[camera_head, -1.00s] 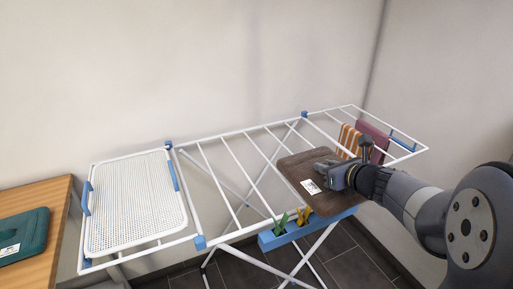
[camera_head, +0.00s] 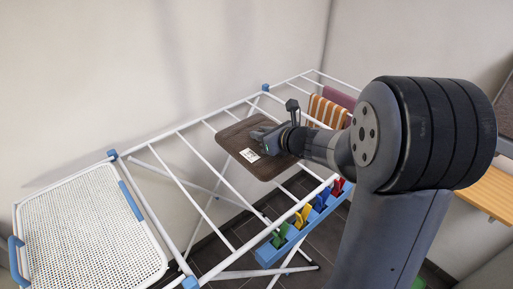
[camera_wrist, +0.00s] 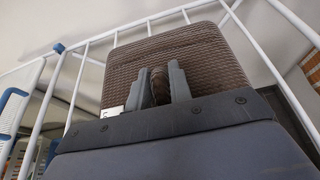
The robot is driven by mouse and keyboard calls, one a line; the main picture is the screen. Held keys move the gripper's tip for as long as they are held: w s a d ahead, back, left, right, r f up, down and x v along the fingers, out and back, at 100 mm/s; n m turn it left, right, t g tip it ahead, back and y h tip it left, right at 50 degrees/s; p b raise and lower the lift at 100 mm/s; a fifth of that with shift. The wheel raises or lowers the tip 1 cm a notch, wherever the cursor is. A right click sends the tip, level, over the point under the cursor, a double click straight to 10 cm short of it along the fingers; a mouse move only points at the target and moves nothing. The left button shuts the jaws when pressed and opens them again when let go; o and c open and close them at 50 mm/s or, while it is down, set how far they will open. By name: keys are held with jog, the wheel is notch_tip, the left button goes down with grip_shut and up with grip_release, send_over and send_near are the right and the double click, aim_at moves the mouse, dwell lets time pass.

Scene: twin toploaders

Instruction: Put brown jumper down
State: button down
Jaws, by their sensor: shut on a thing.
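The brown jumper (camera_head: 238,137) is a flat folded brown piece with a white label. It is over the middle bars of the white drying rack (camera_head: 187,193); I cannot tell whether it touches them. My gripper (camera_head: 268,142) is at its right part, shut on the cloth. In the wrist view the brown jumper (camera_wrist: 205,52) fills the upper middle, and a fold of it is pinched between the two fingers of my gripper (camera_wrist: 160,84). The arm hides part of the rack's right side.
An orange striped cloth (camera_head: 328,111) and a maroon cloth (camera_head: 340,96) hang at the right end. A blue peg box (camera_head: 268,254) with coloured pegs is on the front. Bars left of the jumper are bare.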

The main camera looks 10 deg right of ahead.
aim_at(290, 160)
jog(key=shift+f+b, duration=0.4)
jog(key=shift+f, duration=1.8)
jog(key=shift+f, duration=0.2)
jog(key=c, duration=1.3)
grip_release()
jog(key=shift+r, duration=0.1)
jog(key=shift+r, duration=0.2)
jog(key=v, duration=1.2)
jog(key=shift+f, duration=0.2)
